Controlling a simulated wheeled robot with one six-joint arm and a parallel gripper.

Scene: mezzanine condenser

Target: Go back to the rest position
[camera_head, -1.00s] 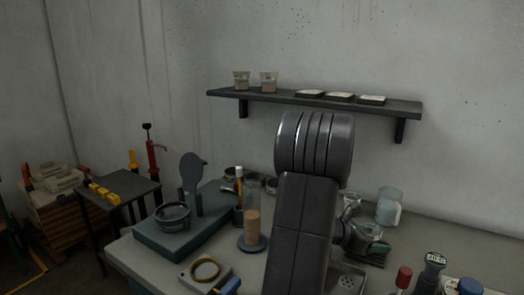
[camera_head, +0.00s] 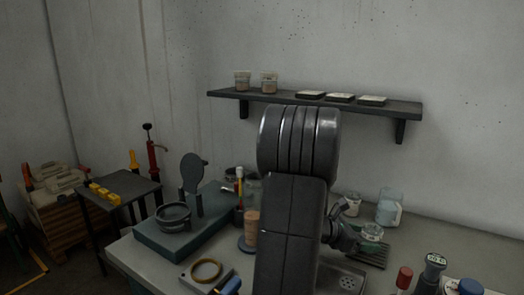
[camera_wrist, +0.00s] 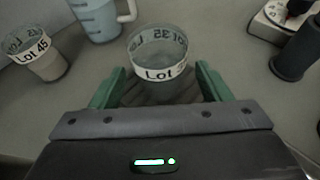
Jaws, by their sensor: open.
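My gripper (camera_wrist: 158,88) is open in the wrist view, with one green finger on either side of a clear cup (camera_wrist: 160,62) labelled "Lot" with a partly readable number. The cup stands upright on a dark slatted rack, and a gap shows between the fingers and its wall.
A "Lot 45" cup (camera_wrist: 40,62) and a jug (camera_wrist: 100,18) stand close by; the jug also shows in the head view (camera_head: 390,210). A black cylinder (camera_wrist: 297,55) is at right. A wall shelf (camera_head: 330,101) hangs behind my arm.

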